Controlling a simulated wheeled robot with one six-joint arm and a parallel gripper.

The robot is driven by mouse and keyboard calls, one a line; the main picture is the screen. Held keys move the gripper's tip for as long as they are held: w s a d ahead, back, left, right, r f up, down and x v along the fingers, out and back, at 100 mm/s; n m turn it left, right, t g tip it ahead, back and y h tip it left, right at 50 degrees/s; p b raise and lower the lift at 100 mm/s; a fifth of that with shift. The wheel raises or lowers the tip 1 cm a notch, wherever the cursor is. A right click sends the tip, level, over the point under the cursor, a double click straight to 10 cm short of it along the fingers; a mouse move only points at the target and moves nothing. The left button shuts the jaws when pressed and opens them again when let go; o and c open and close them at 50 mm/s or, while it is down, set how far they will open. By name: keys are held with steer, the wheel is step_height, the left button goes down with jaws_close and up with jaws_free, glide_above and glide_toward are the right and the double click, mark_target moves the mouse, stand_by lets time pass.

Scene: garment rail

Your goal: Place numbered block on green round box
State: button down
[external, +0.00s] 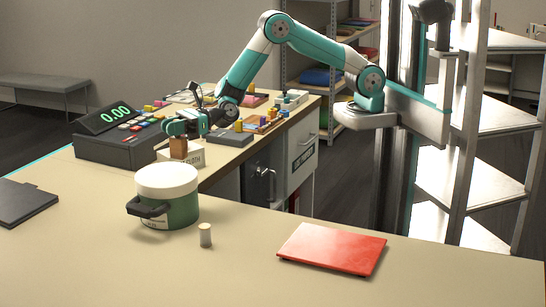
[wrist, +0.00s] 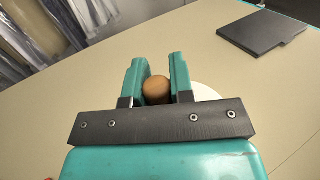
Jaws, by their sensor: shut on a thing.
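My gripper (external: 184,128) is shut on a brown block (external: 178,147), which hangs below the fingers. In the wrist view the block (wrist: 157,90) sits between the two teal fingertips (wrist: 158,82) and looks rounded; no number can be read on it. The green round box (external: 182,213) stands on the near table, with a white lid and a dark handle at its left. The block is behind and above this box in the external view, apart from it. In the wrist view a white edge, likely the lid (wrist: 206,92), shows partly behind the right finger.
A register (external: 125,140) stands to the left. A dark folder (external: 22,200) is at far left.

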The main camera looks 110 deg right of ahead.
mark_target(173, 141)
steer(key=shift+f, duration=2.1)
steer(key=shift+f, duration=0.1)
steer(key=c, duration=1)
jaws_free()
